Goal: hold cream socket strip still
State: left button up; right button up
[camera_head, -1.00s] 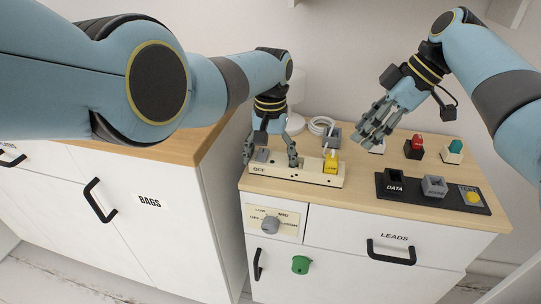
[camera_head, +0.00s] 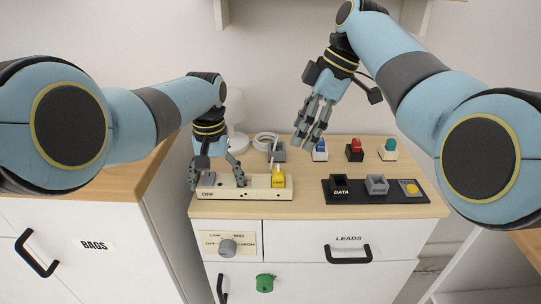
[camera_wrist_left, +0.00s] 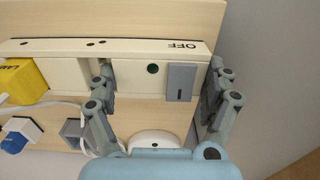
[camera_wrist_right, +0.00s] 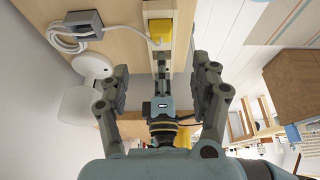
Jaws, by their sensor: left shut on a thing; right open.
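The cream socket strip (camera_head: 255,193) lies along the front left of the desk top, with OFF at its left end. A yellow plug (camera_head: 279,177) sits in its right end. My left gripper (camera_head: 216,181) is shut on the strip's left part. In the left wrist view, its fingers (camera_wrist_left: 162,90) lie either side of the grey rocker switch (camera_wrist_left: 181,82), one at the strip's end. My right gripper (camera_head: 310,142) is open and empty, above the back of the desk near a blue plug (camera_head: 320,151). It also shows open in the right wrist view (camera_wrist_right: 162,85).
A white lamp (camera_head: 236,141) and a coiled white cable (camera_head: 265,141) are at the back left.

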aim_at(280, 171)
jog(key=x, duration=1.1)
jog(key=shift+a+f, duration=0.15)
jog(key=shift+f, duration=0.25)
jog(key=c, duration=1.2)
